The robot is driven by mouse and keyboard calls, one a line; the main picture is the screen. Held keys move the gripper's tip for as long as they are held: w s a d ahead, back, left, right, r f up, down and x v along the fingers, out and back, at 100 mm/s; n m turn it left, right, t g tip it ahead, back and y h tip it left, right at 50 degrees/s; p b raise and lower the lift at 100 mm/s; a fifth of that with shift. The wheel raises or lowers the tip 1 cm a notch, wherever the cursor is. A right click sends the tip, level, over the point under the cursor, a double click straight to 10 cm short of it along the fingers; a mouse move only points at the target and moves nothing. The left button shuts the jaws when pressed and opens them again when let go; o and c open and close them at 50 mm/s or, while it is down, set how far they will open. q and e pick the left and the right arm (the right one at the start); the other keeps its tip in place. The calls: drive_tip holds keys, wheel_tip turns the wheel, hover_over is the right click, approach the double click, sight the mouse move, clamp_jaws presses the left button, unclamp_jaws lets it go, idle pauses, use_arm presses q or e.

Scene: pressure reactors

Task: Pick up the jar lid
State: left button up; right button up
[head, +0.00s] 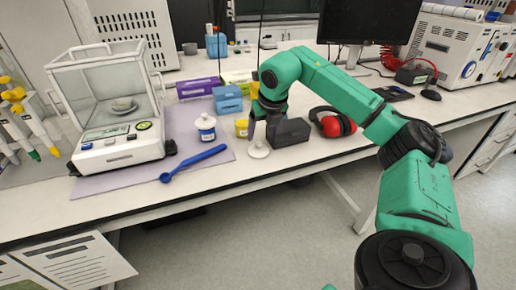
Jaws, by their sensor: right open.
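A white round lid with a small knob (258,150) lies on the bench near its front edge. It looks like the jar lid. My right gripper (261,139) points down just above and behind this lid, open and apparently empty. A small gap seems to lie between fingertips and lid, but contact is hard to judge. A white jar with a blue band (206,134) stands upright to the left, with a white top on it. My left gripper is not in view.
A blue spoon (194,163) lies left of the lid. A dark grey block (290,132) and red earmuffs (333,122) stand to the right. A yellow jar (241,128) and blue box (227,100) are behind. A glass-cased balance (118,146) stands far left.

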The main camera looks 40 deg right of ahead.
sight(259, 144)
drive_tip(key=p+x, duration=0.1)
drive_tip(key=x, duration=0.4)
drive_tip(key=shift+w+f, duration=0.1)
drive_tip(key=shift+f, duration=0.2)
drive_tip(key=shift+w+f, duration=0.2)
drive_tip(key=shift+f, duration=0.2)
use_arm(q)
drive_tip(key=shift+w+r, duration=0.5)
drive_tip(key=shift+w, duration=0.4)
use_arm(e)
drive_tip(key=shift+s, duration=0.15)
clamp_jaws()
